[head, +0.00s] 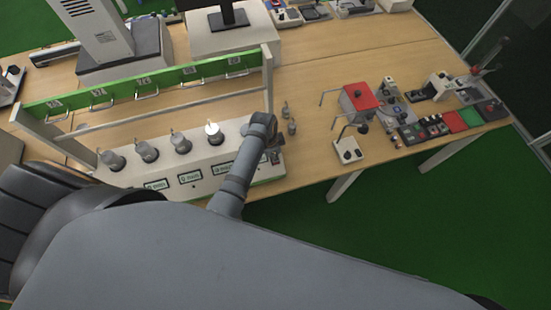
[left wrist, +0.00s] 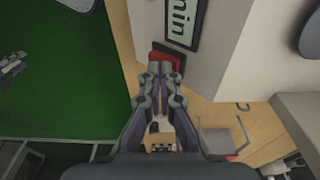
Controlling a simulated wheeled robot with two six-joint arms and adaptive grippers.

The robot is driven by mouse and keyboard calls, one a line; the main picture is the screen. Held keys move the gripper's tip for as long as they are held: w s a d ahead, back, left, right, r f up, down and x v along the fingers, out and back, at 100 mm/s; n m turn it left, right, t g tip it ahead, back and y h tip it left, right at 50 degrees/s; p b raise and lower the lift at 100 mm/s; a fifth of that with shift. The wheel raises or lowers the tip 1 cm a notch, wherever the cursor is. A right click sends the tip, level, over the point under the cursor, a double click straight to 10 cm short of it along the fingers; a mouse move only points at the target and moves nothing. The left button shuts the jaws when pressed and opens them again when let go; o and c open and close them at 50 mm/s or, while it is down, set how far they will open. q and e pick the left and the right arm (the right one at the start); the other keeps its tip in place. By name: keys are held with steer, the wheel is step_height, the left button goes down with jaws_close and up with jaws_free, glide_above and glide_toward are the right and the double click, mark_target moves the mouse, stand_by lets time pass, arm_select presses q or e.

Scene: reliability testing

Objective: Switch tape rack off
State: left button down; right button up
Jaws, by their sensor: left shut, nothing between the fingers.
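The tape rack (head: 205,160) is a long white base with several grey posts, green-framed number displays on its front and a green bar with hooks (head: 150,84) above. My left gripper (head: 272,154) is at the right end of the rack's front, partly hidden by my own arm. In the left wrist view, a red switch (left wrist: 166,57) in a dark frame sits on the white front beside a display panel (left wrist: 184,22). The shut, empty fingertips (left wrist: 159,72) are right at the switch and cover part of it. I cannot tell whether they touch. My right gripper is out of view.
Small metal weights (head: 288,118) stand just right of the rack. A red-topped device (head: 358,97) and several small instruments stand farther right on the wooden table (head: 310,80). Green floor (head: 330,225) lies beyond the table's front edge.

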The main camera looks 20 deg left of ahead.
arm_select(q)
steer(key=shift+s+f, duration=0.1)
steer(key=shift+f, duration=0.25)
step_height(320, 180, up, 3)
steer(key=p, duration=0.3)
steer(key=shift+r, duration=2.05)
